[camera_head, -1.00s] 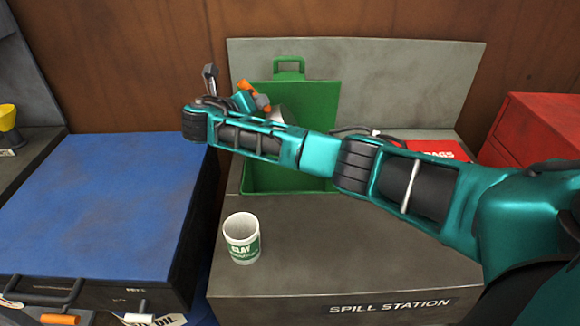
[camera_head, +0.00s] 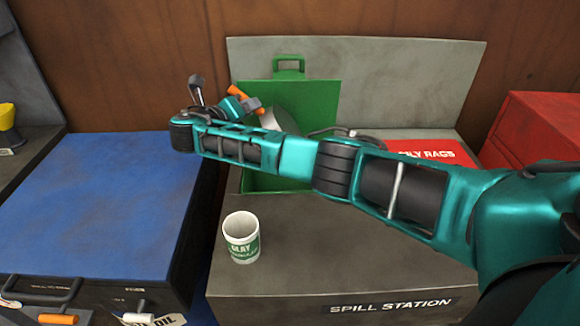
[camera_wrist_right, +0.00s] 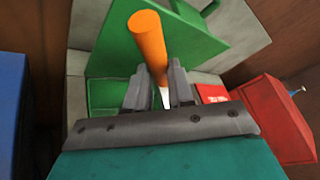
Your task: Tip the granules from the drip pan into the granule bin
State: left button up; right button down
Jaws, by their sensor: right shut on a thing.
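My right arm reaches across from the right, and its gripper (camera_head: 250,104) is over the green granule bin (camera_head: 262,181). It is shut on the orange handle (camera_head: 238,92) of the drip pan. In the right wrist view the handle (camera_wrist_right: 148,42) stands between the fingers (camera_wrist_right: 160,82). The grey pan (camera_head: 286,122) shows beyond the gripper, partly behind my arm, and looks tilted. Its inside and any granules are hidden. The bin's green lid (camera_head: 318,105) stands open at the back. My arm covers much of the bin's opening. My left gripper is not in view.
A white clay cup (camera_head: 241,238) stands on the spill station top (camera_head: 345,240), in front of the bin. A red oily rags lid (camera_head: 433,151) is right of the bin. A blue-topped cabinet (camera_head: 90,200) is on the left, a red cabinet (camera_head: 535,130) far right.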

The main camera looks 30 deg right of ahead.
jog(key=shift+w+a+f+b, duration=0.2)
jog(key=shift+a+f+b, duration=0.1)
jog(key=shift+w+a+f+n+h+b, duration=0.1)
jog(key=shift+a+f+n+h+b, duration=0.1)
jog(key=shift+f+n+h+b, duration=0.1)
jog(key=shift+w+a+f+b, duration=0.1)
jog(key=shift+a+f+b, duration=0.1)
jog(key=shift+b, duration=0.1)
jog(key=shift+w+a+f+n+h+b, duration=0.25)
jog(key=shift+a+f+n+b, duration=0.15)
jog(key=shift+b, duration=0.35)
jog(key=shift+w+a+f+n+h+b, duration=0.15)
jog(key=shift+a+f+n+h+b, duration=0.2)
jog(key=shift+b, duration=0.4)
jog(key=shift+d, duration=0.15)
